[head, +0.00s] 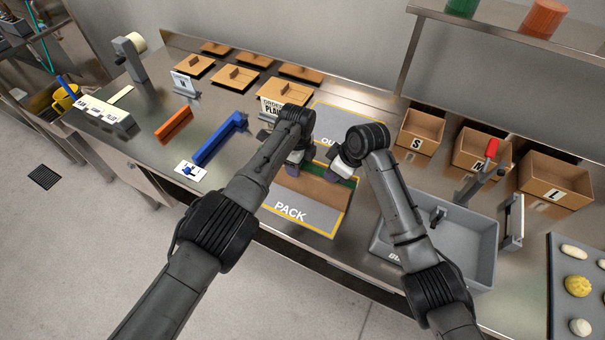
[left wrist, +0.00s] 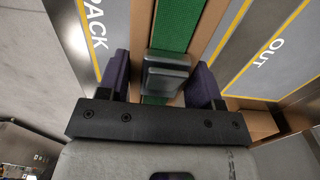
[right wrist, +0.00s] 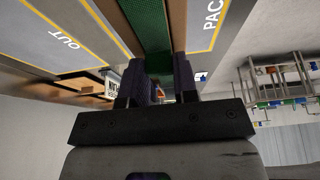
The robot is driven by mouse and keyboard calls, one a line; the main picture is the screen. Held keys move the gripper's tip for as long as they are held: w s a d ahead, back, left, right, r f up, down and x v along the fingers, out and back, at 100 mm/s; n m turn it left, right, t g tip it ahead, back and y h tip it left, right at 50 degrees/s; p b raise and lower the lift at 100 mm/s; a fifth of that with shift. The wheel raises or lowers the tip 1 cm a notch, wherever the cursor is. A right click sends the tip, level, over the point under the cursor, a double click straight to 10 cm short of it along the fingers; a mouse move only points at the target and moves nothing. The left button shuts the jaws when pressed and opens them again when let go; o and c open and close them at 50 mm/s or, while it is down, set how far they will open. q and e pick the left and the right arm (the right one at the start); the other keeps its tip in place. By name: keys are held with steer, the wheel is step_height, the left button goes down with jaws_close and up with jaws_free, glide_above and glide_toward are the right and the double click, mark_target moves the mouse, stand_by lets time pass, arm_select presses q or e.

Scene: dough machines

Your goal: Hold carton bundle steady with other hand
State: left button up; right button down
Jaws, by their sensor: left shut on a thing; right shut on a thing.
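The carton bundle (head: 318,191) is brown with a green strip and lies at the edge of the PACK area. My left gripper (head: 295,160) is over its left part. In the left wrist view, its fingers (left wrist: 160,82) are shut at both sides of the brown-and-green bundle (left wrist: 178,30), and a dark grey block (left wrist: 166,74) sits between them. My right gripper (head: 341,168) is at the bundle's right part. The exact contact there is hidden.
The PACK mat (head: 290,212) and OUT mat (head: 350,120) lie around the bundle. A grey bin (head: 470,225) stands to the right, with open S (head: 420,130) and L (head: 555,180) boxes behind. A blue bracket (head: 220,138) and an orange bracket (head: 174,125) lie to the left.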

arm_select(q)
steer(key=shift+a, duration=0.1)
arm_select(e)
steer(key=shift+s+d, duration=0.25)
steer(key=shift+d, duration=0.5)
steer(key=c, duration=0.9)
jaws_free()
steer(key=shift+a, duration=0.1)
steer(key=shift+v, duration=3)
steer(key=shift+r, duration=0.1)
steer(key=v, duration=1.2)
